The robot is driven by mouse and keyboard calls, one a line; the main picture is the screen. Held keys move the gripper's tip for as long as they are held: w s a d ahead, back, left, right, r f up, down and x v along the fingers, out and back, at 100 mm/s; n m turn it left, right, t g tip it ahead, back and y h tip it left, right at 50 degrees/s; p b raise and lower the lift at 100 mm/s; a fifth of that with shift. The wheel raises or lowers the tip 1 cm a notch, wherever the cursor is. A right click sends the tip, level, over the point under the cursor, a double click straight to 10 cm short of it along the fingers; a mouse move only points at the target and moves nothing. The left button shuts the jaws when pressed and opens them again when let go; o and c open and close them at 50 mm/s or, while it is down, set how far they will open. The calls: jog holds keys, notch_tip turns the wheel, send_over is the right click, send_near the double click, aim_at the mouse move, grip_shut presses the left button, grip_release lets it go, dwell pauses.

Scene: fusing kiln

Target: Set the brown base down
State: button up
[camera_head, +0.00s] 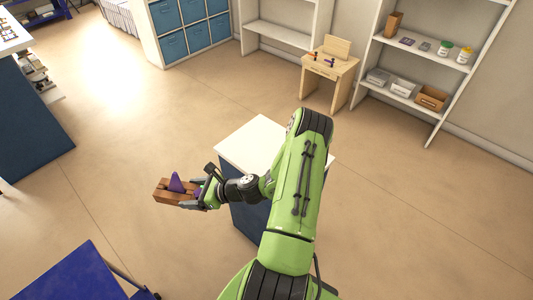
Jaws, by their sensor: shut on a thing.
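My gripper (205,190) is at the end of my green arm, left of the white-topped cabinet. It is shut on the brown base (163,191) and holds it in the air over the bare floor. The brown base is a small brown block-like piece. A purple pointed piece (176,182) stands up from it, and more purple shows close to the fingers. The fingers hide part of the base's right end.
A low cabinet with a white top (245,142) stands partly behind my arm. A blue surface (75,278) is at the lower left. A dark blue counter (30,125) is at the left. Shelves (415,65) and a small wooden desk (330,70) stand at the back. Open floor lies between.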

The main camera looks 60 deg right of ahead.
jog(key=s+d+m+h+b, duration=0.1)
jog(key=s+d+m+h, duration=0.1)
jog(key=d, duration=0.4)
jog(key=s+d+m+h+b, duration=0.1)
jog(key=s+d+m+h, duration=0.1)
jog(key=d, duration=0.4)
jog(key=s+d+m+h, duration=0.1)
jog(key=d+m+h, duration=0.3)
jog(key=d+h, duration=0.1)
jog(key=shift+s+d+f+b, duration=0.3)
jog(key=shift+s+d+b, duration=0.1)
jog(key=shift+d, duration=0.3)
jog(key=s+d+r+m+g+h+b, duration=0.1)
jog(key=s+d+r+m+g+h, duration=0.2)
jog(key=s+d, duration=0.35)
jog(key=s+d+r+m+g+h+b, duration=0.1)
jog(key=s+d+m+g+h, duration=0.1)
jog(key=s+d+m+h, duration=0.4)
jog(key=f+b, duration=0.2)
jog(key=f, duration=0.1)
jog(key=f+n+y+b, duration=0.1)
jog(key=f+b, duration=0.1)
jog(key=f, duration=0.1)
jog(key=w+d+f+n+y+b, duration=0.1)
jog(key=f+b, duration=0.1)
jog(key=f, duration=0.2)
